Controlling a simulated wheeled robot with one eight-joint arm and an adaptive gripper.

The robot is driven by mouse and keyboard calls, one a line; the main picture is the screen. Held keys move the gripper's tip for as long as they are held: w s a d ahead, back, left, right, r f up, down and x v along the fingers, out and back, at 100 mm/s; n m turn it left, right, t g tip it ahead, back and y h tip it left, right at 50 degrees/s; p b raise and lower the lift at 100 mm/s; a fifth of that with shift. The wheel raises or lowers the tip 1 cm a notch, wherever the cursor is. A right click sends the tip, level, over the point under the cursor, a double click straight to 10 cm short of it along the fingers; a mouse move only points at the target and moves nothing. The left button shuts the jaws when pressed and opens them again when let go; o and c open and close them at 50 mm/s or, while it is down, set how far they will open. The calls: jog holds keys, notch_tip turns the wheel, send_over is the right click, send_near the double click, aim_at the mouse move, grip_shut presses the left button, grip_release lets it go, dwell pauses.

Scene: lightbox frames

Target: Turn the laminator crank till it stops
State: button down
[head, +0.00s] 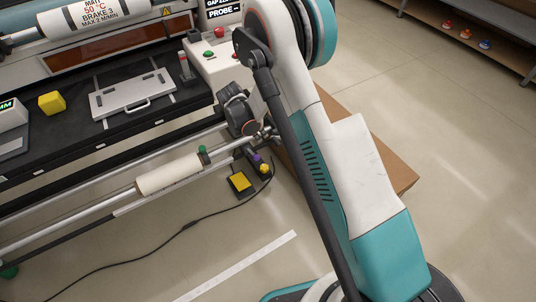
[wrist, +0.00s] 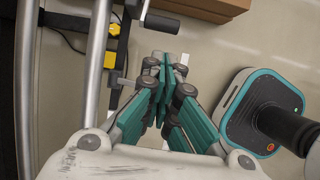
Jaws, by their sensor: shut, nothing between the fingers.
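The laminator (head: 110,62) fills the left of the head view, with a black bed, metal rails and a control box. My gripper (head: 265,133) is beside the right end of its lower rails, small and partly hidden by my arm. In the wrist view my gripper (wrist: 161,62) has its teal fingers together, with nothing between them. A black cylindrical grip (wrist: 161,22) on a grey bar, which looks like the crank handle, is just beyond the fingertips and apart from them. I cannot make out the crank clearly in the head view.
A white roll (head: 170,174) sits on the lower rail. A yellow pedal (head: 240,183) and a black cable (head: 180,231) lie on the floor. A cardboard box (head: 395,170) is behind my arm. A grey tray (head: 133,94) and yellow block (head: 51,102) rest on the bed. Floor at right is clear.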

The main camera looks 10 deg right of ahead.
jog(key=s+b+x, duration=0.1)
jog(key=b+x, duration=0.3)
jog(key=x, duration=0.6)
jog(key=shift+w+f, duration=0.35)
jog(key=shift+f, duration=0.1)
jog(key=shift+r, duration=0.1)
jog(key=shift+w+r+y, duration=0.1)
jog(key=shift+r+y, duration=0.15)
jog(key=shift+y, duration=0.55)
